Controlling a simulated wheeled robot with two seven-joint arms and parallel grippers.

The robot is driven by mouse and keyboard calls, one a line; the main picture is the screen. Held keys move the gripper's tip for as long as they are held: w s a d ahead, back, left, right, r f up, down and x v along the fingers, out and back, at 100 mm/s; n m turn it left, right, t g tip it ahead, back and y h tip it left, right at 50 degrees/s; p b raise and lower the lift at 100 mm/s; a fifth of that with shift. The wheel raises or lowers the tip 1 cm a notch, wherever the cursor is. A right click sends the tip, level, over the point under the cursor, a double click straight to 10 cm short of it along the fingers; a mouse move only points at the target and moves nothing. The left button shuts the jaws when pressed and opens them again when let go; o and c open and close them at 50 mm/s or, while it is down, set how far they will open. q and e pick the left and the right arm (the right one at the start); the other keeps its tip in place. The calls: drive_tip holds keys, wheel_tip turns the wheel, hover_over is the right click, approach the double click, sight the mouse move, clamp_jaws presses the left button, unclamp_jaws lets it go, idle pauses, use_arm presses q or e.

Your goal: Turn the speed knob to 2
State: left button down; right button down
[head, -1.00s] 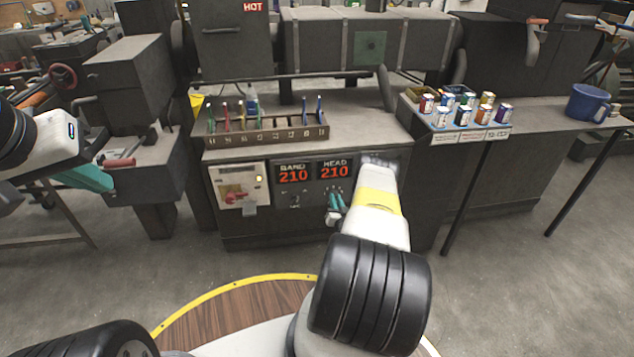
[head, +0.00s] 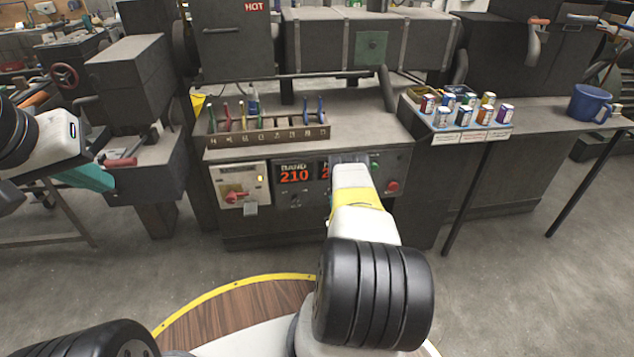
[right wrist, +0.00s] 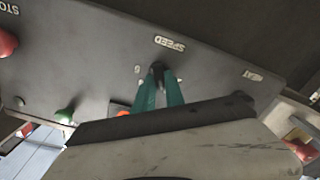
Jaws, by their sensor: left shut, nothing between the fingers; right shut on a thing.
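In the right wrist view, the dark speed knob (right wrist: 157,68) sits on the grey control panel beneath the upside-down SPEED label (right wrist: 170,43). The teal fingers of my right gripper (right wrist: 158,82) are shut on the knob. One scale mark shows beside it; the rest are hidden or too small to read, and I cannot tell the setting. In the head view my right forearm covers the knob and the right fingers. My left gripper (head: 97,179) is shut and empty at the left, well away from the panel (head: 310,205).
The panel carries a BAND display (head: 294,173) reading 210, a red switch (head: 237,196), a red button (head: 392,186) and a green button (right wrist: 65,115). A rack (head: 270,136) of tools stands above. Tins (head: 463,115) and a blue mug (head: 588,102) stand at the right.

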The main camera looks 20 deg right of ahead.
drive_tip(key=shift+n, duration=0.6)
drive_tip(key=shift+f, duration=0.1)
drive_tip(key=c, duration=1.4)
unclamp_jaws()
drive_tip(key=v, duration=0.8)
